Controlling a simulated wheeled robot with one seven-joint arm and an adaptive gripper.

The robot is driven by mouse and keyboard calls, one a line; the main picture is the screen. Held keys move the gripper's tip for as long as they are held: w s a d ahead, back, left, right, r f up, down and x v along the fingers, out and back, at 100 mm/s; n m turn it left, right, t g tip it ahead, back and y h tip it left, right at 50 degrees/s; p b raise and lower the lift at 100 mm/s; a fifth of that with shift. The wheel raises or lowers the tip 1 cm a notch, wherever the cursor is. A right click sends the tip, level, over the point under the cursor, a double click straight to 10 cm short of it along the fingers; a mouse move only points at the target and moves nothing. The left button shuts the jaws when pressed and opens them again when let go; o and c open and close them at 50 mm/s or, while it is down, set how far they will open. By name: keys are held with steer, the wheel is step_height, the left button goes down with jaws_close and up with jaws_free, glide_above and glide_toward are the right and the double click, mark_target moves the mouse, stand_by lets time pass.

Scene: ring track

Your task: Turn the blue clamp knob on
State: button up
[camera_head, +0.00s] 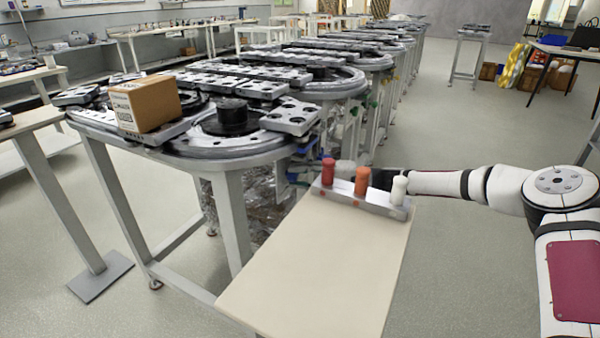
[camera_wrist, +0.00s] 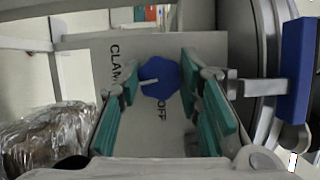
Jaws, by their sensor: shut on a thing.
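The blue clamp knob (camera_wrist: 160,77) is a hexagonal knob on a grey panel (camera_wrist: 98,62) in the wrist view. A pale pointer line on it points left in the picture, towards the word CLAMP. The word OFF stands just below the knob in the picture. My gripper (camera_wrist: 159,69) has its teal fingers on the left and right sides of the knob, shut on it. I cannot make out the knob in the head view. There my arm reaches in from the right, and its end is hidden behind the pegs.
A grey bar with red (camera_head: 328,171), orange (camera_head: 362,181) and white (camera_head: 399,190) pegs stands on a pale board (camera_head: 318,270) before my arm. The ring track (camera_head: 215,150) carries a cardboard box (camera_head: 146,103). Clear wrapping (camera_wrist: 50,140) lies left in the wrist view. Floor is free at right.

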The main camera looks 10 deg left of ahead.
steer(key=shift+m+y, duration=0.3)
steer(key=shift+m, duration=0.6)
steer(key=shift+f+p, duration=0.1)
steer(key=shift+p, duration=0.2)
steer(key=o, duration=1.1)
steer(key=shift+o, duration=0.2)
steer(key=d+f, duration=0.1)
steer(key=d, duration=1.1)
steer(key=shift+w, duration=0.2)
